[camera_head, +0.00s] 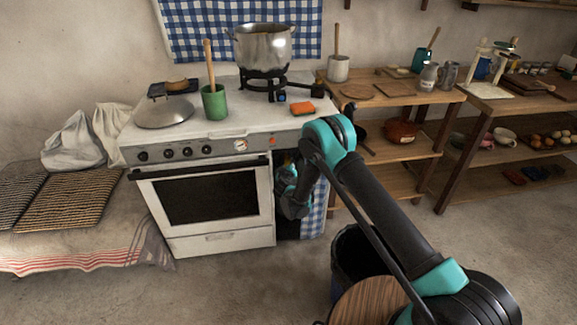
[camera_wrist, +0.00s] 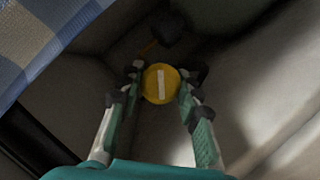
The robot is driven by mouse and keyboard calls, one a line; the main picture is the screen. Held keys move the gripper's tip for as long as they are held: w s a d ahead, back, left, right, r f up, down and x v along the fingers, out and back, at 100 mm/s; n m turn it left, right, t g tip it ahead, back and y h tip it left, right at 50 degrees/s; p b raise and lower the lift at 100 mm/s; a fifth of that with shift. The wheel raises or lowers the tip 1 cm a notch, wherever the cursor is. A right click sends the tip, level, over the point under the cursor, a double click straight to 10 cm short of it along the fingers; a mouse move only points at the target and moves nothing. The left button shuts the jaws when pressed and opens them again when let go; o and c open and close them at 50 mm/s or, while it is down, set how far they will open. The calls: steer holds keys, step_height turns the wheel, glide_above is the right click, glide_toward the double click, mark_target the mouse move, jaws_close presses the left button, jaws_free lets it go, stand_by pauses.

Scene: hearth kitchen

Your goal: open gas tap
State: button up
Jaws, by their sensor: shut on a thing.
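The gas tap (camera_wrist: 161,84) is a round yellow knob with a white bar across its face, seen in the wrist view. The bar stands nearly upright in that picture. My gripper (camera_wrist: 160,86) has one finger on each side of the knob and is shut on it. In the head view my arm reaches into the dark space beside the stove, and my gripper (camera_head: 289,176) is partly hidden there. The knob is hidden in the head view.
The white stove (camera_head: 205,235) stands just left of my arm. A blue checked curtain (camera_head: 314,208) hangs beside my gripper and fills the upper left of the wrist view. Wooden shelves (camera_head: 400,90) stand to the right. A dark bin (camera_head: 350,250) is on the floor below my arm.

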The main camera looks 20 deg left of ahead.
steer(key=n+t, duration=0.1)
steer(key=n, duration=0.1)
steer(key=shift+n+h, duration=0.3)
steer(key=shift+n, duration=0.1)
steer(key=shift+n+t+h, duration=0.3)
steer(key=shift+n+t, duration=0.6)
steer(key=shift+n, duration=0.5)
steer(key=o, duration=1.2)
steer(key=v, duration=0.7)
steer(key=shift+s, duration=0.3)
steer(key=shift+s+f, duration=0.1)
